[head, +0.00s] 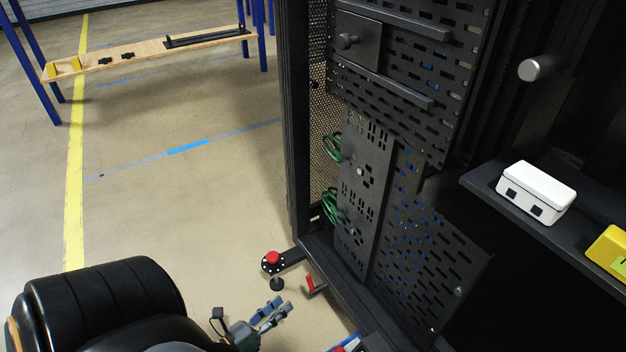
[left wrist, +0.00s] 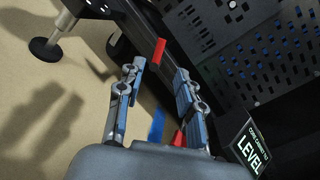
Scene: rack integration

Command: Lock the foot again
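The rack's levelling foot (head: 277,284) is a dark round pad under an outrigger with a red knob (head: 272,258), at the rack's lower front corner. A foot with a pale stem and dark pad also shows at upper left of the left wrist view (left wrist: 45,48). A red lever (head: 310,283) sticks out at the rack base, right of the foot; a red lever also shows beyond my fingertips in the left wrist view (left wrist: 159,50). My left gripper (head: 279,308) is open and empty, low beside the base, with its fingers apart (left wrist: 155,78). My right gripper is out of view.
The black rack (head: 297,150) with perforated panels fills the right side. A white box (head: 537,190) and a yellow device (head: 608,250) sit on its shelf. A sign reading LEVEL (left wrist: 255,148) is close to my left gripper. Open floor (head: 180,220) lies left.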

